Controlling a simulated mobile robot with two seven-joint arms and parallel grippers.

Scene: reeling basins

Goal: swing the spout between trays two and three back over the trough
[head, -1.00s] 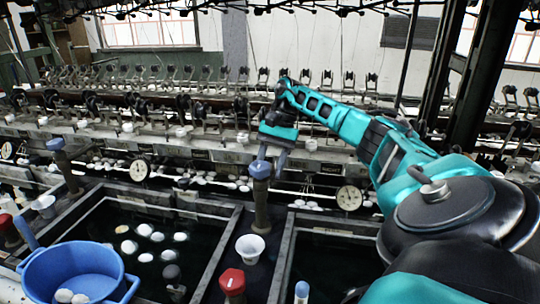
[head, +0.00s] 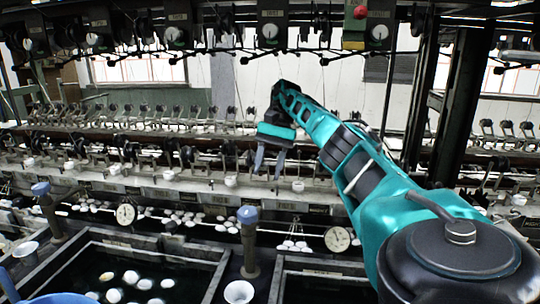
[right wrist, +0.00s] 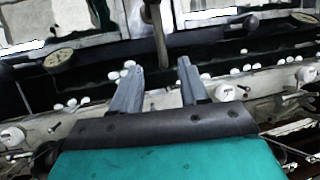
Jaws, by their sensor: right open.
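The spout's grey post with a blue cap (head: 248,240) stands upright on the divider between two dark basins, low in the middle of the head view. I cannot tell which way its outlet points. A grey post (right wrist: 158,35) also shows beyond the fingers in the right wrist view. My right gripper (head: 268,166) is open and empty, fingers down, above and apart from the blue cap. Its two grey fingers stand apart in the right wrist view (right wrist: 159,82). The long trough (head: 190,222), holding white cocoons, runs behind the basins. My left gripper is out of view.
Another blue-capped post (head: 45,207) stands at the left. A white funnel (head: 239,292) sits in front of the middle post. Two round dials (head: 126,214) (head: 337,239) flank it. Thread guides and hanging gauges (head: 270,32) crowd the back and top.

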